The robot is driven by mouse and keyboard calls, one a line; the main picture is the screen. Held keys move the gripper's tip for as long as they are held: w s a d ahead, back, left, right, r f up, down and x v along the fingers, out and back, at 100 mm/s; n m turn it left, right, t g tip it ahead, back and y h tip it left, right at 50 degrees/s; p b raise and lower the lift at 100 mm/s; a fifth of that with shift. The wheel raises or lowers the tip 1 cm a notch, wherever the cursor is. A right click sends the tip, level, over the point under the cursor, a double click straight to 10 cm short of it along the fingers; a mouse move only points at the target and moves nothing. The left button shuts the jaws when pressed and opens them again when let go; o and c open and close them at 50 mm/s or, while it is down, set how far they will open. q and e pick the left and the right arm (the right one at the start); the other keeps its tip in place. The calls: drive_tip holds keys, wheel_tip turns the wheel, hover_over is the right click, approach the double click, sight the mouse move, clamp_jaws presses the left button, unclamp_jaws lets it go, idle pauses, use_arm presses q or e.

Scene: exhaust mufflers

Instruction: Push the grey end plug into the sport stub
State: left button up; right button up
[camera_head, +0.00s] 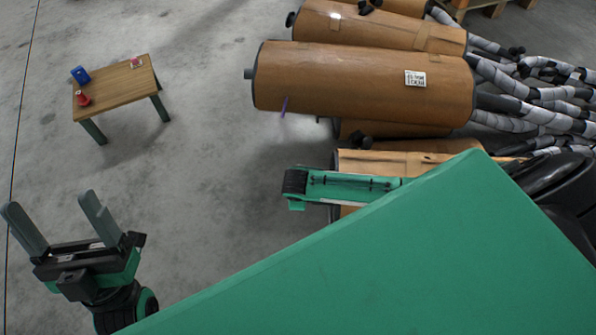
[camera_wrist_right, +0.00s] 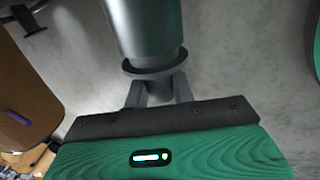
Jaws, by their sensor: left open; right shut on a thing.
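In the right wrist view, my right gripper (camera_wrist_right: 158,90) is shut on the grey end plug (camera_wrist_right: 155,64), whose dark round flange shows just past the fingertips. A smooth grey pipe, which looks like the sport stub (camera_wrist_right: 139,28), stands straight beyond the flange, roughly in line with it. The flange appears to be at the pipe's end; I cannot tell how deep the plug sits. In the head view, the right gripper's fingers, the plug and this joint are not clearly visible. My left gripper (camera_head: 62,226) is open and empty over the floor at the lower left.
Brown wrapped mufflers (camera_head: 360,84) lie stacked at the upper right, with wrapped pipes (camera_head: 540,95) running right. A purple strip (camera_head: 283,107) hangs by one. A small wooden table (camera_head: 118,86) holds blue and red items. The floor between table and mufflers is clear.

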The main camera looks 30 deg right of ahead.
idle(0.9)
drive_tip(key=shift+r+p, duration=0.1)
drive_tip(key=shift+p, duration=0.55)
idle(0.5)
drive_tip(key=shift+p, duration=0.5)
drive_tip(key=shift+s+d+p, duration=0.25)
drive_tip(key=shift+d+p, duration=0.05)
drive_tip(key=shift+d, duration=0.05)
drive_tip(key=o, duration=1.1)
